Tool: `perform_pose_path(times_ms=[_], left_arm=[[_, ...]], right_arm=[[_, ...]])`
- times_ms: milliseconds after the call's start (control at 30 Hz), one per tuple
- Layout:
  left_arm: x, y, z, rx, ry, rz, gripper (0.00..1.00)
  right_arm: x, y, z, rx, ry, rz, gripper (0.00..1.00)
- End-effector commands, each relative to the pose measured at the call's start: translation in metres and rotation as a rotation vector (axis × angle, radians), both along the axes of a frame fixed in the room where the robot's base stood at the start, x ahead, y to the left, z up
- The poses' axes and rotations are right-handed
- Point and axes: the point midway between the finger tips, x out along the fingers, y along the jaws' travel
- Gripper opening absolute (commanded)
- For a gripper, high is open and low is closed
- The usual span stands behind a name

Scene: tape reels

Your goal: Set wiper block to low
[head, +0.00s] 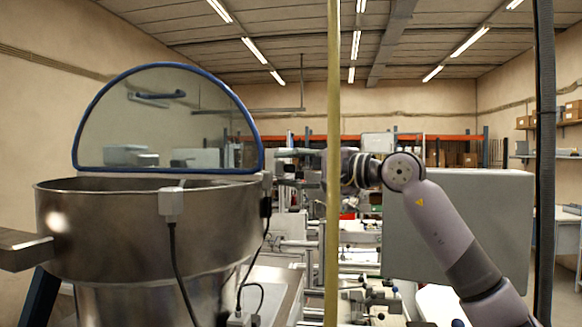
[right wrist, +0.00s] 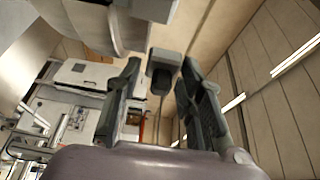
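A grey block with a dark cable (head: 172,203) sits on the front of the steel bowl's wall in the head view. A second small dark block (head: 266,207) with a cable sits at the bowl's right side. I cannot tell which is the wiper block. My right gripper (head: 284,168) points left, close to the bowl's right rim. In the right wrist view its two fingers (right wrist: 160,72) are spread, with a grey block (right wrist: 165,59) and its cable showing between the tips. I see no clear contact. No setting marks are readable. My left gripper is not in view.
The steel bowl (head: 110,235) with a clear, blue-rimmed lid (head: 170,120) fills the left. A yellowish vertical post (head: 333,240) stands in front of my right arm. A grey panel (head: 480,230) is behind the arm. A dark strap (head: 544,150) hangs at right.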

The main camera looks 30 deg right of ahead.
Motion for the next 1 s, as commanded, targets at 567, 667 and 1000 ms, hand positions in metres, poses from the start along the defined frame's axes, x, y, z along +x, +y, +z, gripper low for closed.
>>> perform_pose_path(times_ms=[567, 667, 1000], left_arm=[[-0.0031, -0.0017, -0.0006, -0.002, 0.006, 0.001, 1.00], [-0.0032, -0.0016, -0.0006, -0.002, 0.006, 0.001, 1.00], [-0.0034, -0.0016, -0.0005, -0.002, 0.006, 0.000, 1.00]], right_arm=[[-0.0003, -0.0002, 0.0000, 0.000, 0.000, 0.000, 0.04], [-0.0003, -0.0003, 0.0000, 0.000, 0.000, 0.000, 0.00], [-0.0004, -0.0003, 0.0001, 0.000, 0.000, 0.000, 0.00]])
